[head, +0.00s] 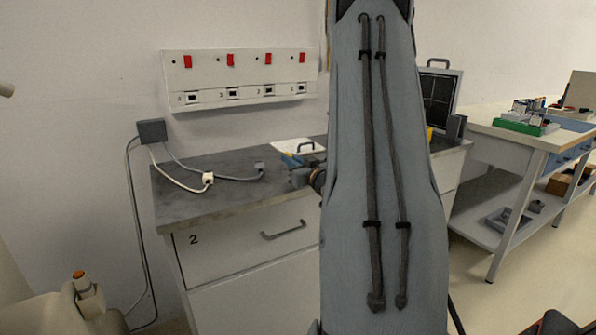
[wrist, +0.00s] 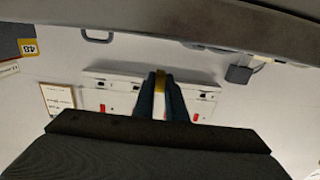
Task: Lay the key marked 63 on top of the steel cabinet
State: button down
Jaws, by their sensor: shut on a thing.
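In the wrist view my gripper (wrist: 160,88) is shut on a small yellow-brown thing (wrist: 160,78) between its fingertips. It may be the key, but no number on it can be read. The gripper is held up, with the wall behind it in this view. In the head view my own arm hides the middle of the scene, and the fingertips and held thing cannot be made out. A white drawer unit (head: 245,250) with a grey top (head: 190,205) and a drawer marked 2 stands behind the arm. I cannot tell whether it is the steel cabinet.
A wall panel (head: 240,92) with red switches hangs above the grey top. A workbench (head: 490,125) with a green tray (head: 525,126) stands at right.

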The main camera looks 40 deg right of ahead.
jog(key=shift+f, duration=2.4)
jog(key=shift+f, duration=0.3)
jog(key=c, duration=1.8)
grip_release()
jog(key=shift+r, duration=0.35)
jog(key=v, duration=1.2)
jog(key=shift+b, duration=0.35)
